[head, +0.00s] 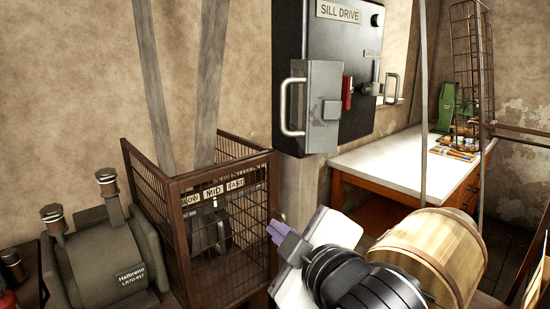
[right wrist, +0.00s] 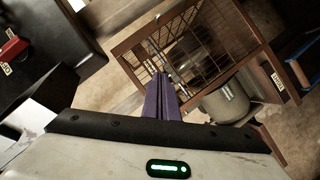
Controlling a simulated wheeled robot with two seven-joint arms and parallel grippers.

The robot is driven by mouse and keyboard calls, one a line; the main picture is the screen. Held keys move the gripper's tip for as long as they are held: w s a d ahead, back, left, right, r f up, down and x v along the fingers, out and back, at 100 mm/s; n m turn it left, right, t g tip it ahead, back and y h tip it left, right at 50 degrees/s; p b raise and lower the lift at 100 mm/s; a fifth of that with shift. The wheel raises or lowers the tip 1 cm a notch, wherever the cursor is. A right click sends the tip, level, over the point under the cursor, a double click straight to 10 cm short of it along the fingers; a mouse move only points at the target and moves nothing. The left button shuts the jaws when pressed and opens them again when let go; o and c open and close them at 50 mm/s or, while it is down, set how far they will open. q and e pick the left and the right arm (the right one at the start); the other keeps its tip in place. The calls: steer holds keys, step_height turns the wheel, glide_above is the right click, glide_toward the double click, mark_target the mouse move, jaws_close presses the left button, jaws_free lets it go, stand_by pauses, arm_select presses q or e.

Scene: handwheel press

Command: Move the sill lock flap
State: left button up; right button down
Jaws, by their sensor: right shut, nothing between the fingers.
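The dark panel marked SILL DRIVE (head: 352,75) is on the wall at the upper middle. A grey box-like cover with a handle (head: 310,106) projects from its left side, with a small square grey plate (head: 331,110) on it. A red piece (head: 347,93) shows just right of the cover; a red part (right wrist: 12,48) also shows at the right wrist view's left edge. I cannot tell which piece is the lock flap. My right gripper (head: 272,232), with purple fingers (right wrist: 160,95), is shut and empty, below the panel near the wire cage. My left gripper is out of view.
The rusty wire cage (head: 270,187), labelled MID and FAST, stands left of my right gripper. A grey machine (head: 105,255) is at the lower left. A wooden barrel-like piece (head: 430,250) is at the lower right. A white-topped bench (head: 395,157) stands behind.

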mark_target(300, 101)
steer(key=s+a+r+n+t, duration=0.1)
steer(key=s+r+n+t, duration=0.3)
steer(key=r, duration=0.6)
steer(key=s+a+r+n, duration=0.1)
steer(key=s+r+n, duration=0.3)
steer(key=r, duration=0.6)
steer(key=w+a+m, duration=0.1)
steer(key=w+a, duration=0.2)
steer(key=w, duration=0.6)
steer(key=shift+h, duration=0.3)
steer(key=d, duration=0.2)
steer(key=s+d, duration=0.1)
steer(key=d, duration=0.1)
steer(key=shift+f, duration=0.25)
steer(key=shift+d, duration=0.1)
